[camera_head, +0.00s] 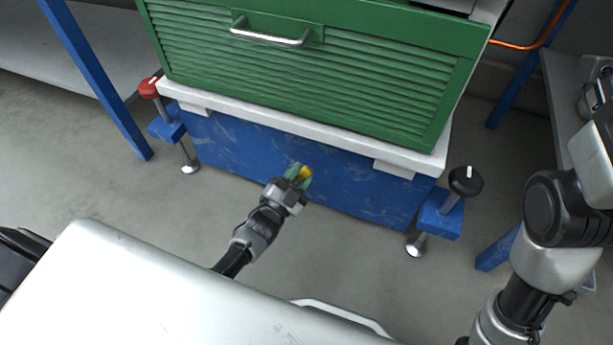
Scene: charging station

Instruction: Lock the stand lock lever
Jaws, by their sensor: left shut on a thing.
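My left gripper (299,176) is in front of the blue stand base (225,145), near the middle of its front face. Its green-tipped fingers are shut on a small yellow part (305,173), which I take to be the stand lock lever. Most of the yellow part is hidden by the fingers, so its angle and mounting cannot be told. My right arm shows at the right edge, but its gripper is not clearly in view.
A green louvred cabinet (300,75) with a metal handle (268,36) sits on a white slab (290,124) above the base. A red knob (150,88) and a black knob (466,181) top the adjustable feet. Blue posts stand either side.

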